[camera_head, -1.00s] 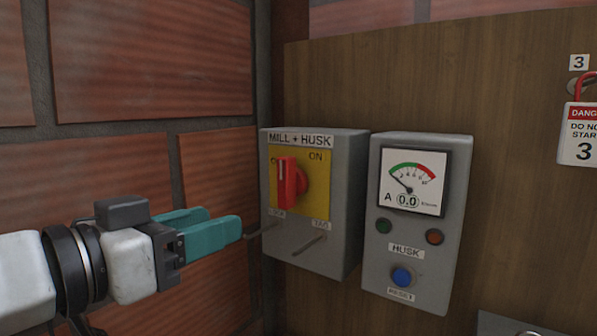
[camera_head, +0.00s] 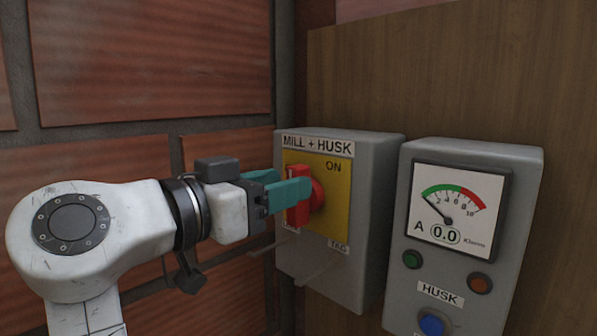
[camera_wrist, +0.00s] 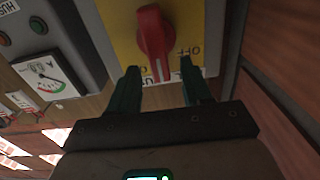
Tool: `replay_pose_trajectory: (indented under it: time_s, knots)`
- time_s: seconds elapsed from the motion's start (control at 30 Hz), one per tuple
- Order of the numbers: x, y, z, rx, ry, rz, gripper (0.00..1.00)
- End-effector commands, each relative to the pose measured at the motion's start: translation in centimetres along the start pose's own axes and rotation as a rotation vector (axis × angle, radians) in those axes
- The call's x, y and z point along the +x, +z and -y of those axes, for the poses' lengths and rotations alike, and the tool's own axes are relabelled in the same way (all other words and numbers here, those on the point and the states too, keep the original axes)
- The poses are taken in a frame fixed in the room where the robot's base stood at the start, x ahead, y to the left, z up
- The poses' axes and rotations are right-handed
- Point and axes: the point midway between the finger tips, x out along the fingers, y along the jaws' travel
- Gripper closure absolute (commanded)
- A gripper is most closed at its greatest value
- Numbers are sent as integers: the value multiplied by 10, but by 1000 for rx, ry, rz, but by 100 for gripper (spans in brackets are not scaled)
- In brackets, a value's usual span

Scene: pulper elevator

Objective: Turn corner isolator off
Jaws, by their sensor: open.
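The corner isolator is a grey box (camera_head: 368,190) labelled MILL + HUSK, with a yellow plate (camera_head: 335,205) and a red rotary handle (camera_head: 318,192). The handle stands upright in the head view. ON shows at the plate's upper right. In the wrist view the red handle (camera_wrist: 154,40) lies ahead of and between the fingers, with OFF lettering to its right. My gripper (camera_head: 290,195) is open, its teal fingers at the handle's front from the left. In the wrist view my gripper (camera_wrist: 163,82) straddles the handle's near end. I cannot tell whether the fingers touch it.
A grey HUSK box (camera_head: 460,240) with an ammeter reading 0.0, small lamps and a blue button (camera_head: 433,322) stands close on the right. A brick wall (camera_head: 150,60) is on the left.

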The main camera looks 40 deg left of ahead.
Motion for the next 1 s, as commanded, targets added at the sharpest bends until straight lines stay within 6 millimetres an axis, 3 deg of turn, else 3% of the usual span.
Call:
replay_pose_trajectory:
  time_s: [0.23, 0.63, 1.0]
  knots:
    - [32, 0, 0, -1, 1, 1, 51]
    - [39, 1, 0, 0, -2, 0, 51]
    - [38, 1, 0, 0, -2, 0, 86]
